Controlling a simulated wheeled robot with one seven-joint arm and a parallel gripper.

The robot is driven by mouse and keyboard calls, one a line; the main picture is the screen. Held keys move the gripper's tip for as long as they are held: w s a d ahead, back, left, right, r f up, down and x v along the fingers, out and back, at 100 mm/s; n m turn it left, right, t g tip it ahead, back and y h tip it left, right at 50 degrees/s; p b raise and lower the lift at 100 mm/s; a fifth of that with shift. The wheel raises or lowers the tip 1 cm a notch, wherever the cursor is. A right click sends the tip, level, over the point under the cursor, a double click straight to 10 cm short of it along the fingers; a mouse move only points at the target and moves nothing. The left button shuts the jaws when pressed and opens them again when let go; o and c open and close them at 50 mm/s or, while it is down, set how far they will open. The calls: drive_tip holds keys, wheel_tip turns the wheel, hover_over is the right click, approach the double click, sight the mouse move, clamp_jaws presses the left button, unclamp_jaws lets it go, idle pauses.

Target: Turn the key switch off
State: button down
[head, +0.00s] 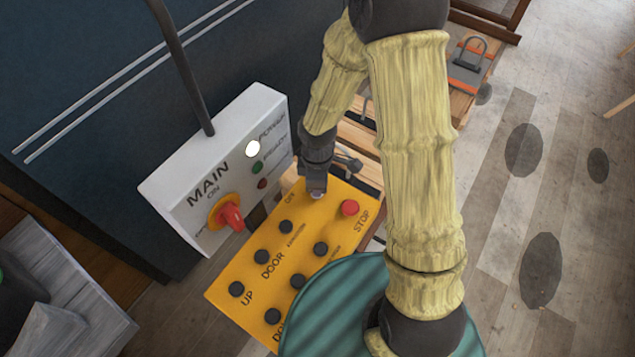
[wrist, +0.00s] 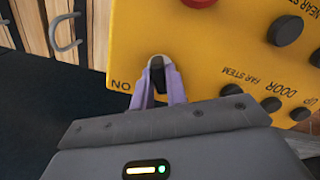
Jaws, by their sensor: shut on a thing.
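The key switch sits at a corner of the yellow control panel (head: 262,272). Its black key (wrist: 157,72) stands between the pale purple fingers of my gripper (wrist: 158,82) in the wrist view. My gripper is shut on the key, one finger on each side. A label beside it reads ON, upside down in the wrist view. In the head view my gripper (head: 316,190) reaches down to the panel's far corner and hides most of the switch. Fingers and panel cover the key's lower part, so its exact turn angle is hard to tell.
A red STOP button (head: 350,208) and several black buttons sit close by on the panel. A white MAIN box (head: 180,185) with a red rotary switch (head: 231,216) stands to the left. A teal ribbed round thing (head: 335,310) is in front. Wooden floor is open at right.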

drive_tip(key=c, duration=1.4)
unclamp_jaws()
drive_tip(key=shift+r, duration=0.1)
wheel_tip(320, 180, up, 17)
drive_tip(key=shift+r, duration=0.15)
drive_tip(key=shift+d, duration=0.1)
drive_tip(key=s+d+f+m+t, duration=0.1)
drive_tip(key=s+d+f+m, duration=0.1)
drive_tip(key=d+m, duration=0.4)
drive_tip(key=s+d+f+m+t+b, duration=0.1)
drive_tip(key=s+d+m, duration=0.3)
drive_tip(key=m, duration=0.6)
drive_tip(key=shift+d+f+m+t, duration=0.3)
drive_tip(key=shift+d+f, duration=0.15)
drive_tip(key=shift+d, duration=0.5)
